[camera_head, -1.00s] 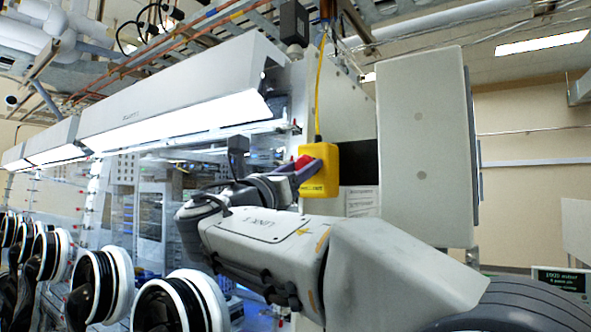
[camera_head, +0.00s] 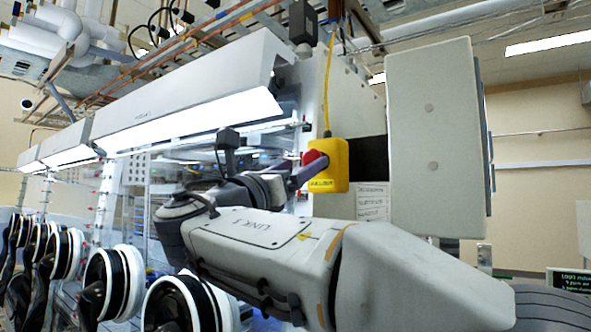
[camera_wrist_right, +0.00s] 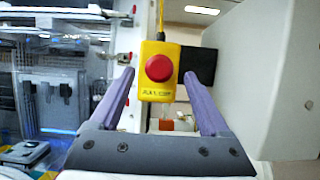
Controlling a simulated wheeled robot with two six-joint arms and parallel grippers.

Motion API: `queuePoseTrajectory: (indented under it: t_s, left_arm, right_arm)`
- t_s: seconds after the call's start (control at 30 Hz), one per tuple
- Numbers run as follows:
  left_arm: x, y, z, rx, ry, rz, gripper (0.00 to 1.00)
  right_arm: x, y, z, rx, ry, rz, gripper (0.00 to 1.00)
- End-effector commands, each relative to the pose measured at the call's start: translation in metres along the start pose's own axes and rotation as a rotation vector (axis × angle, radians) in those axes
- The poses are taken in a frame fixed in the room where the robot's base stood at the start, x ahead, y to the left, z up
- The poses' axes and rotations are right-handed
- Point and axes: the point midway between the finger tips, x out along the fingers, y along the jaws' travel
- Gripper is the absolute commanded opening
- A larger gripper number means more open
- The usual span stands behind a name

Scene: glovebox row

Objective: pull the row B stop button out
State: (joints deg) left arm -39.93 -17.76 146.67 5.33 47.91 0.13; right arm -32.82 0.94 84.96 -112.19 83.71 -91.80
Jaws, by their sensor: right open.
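The stop button is a red mushroom head (camera_wrist_right: 159,68) on a yellow box (camera_head: 335,166) that hangs on a yellow cable. In the wrist view the yellow box (camera_wrist_right: 158,88) faces me, with a dark label strip too small to read surely. My right gripper (camera_head: 303,172) is in front of the box in the head view, partly overlapping it. In the wrist view the right gripper (camera_wrist_right: 158,85) is open, its two purple fingers to the left and right of the box, apart from the red head. My left gripper is in neither view.
A large pale panel (camera_head: 430,140) stands right of the box. The glovebox (camera_head: 190,110) with its lit hood runs off to the left. Several round glove ports (camera_head: 105,280) line its front below. A small display (camera_head: 570,281) is at the far right.

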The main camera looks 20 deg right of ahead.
Motion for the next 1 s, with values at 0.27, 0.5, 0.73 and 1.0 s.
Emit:
queuePoseTrajectory:
  t_s: [0.27,0.5,0.73,1.0]
  left_arm:
    - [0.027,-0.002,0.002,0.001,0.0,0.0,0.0]
    - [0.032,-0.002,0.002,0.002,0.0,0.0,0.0]
    - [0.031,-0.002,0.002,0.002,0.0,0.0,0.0]
    - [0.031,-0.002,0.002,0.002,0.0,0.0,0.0]
  right_arm:
    - [-0.057,0.001,-0.004,0.002,0.001,0.005,0.8]
    - [-0.075,0.0,-0.002,0.0,0.0,0.001,0.8]
    - [-0.076,0.0,-0.001,-0.001,0.0,0.0,0.8]
    - [-0.075,0.0,-0.002,0.0,0.004,0.002,0.8]
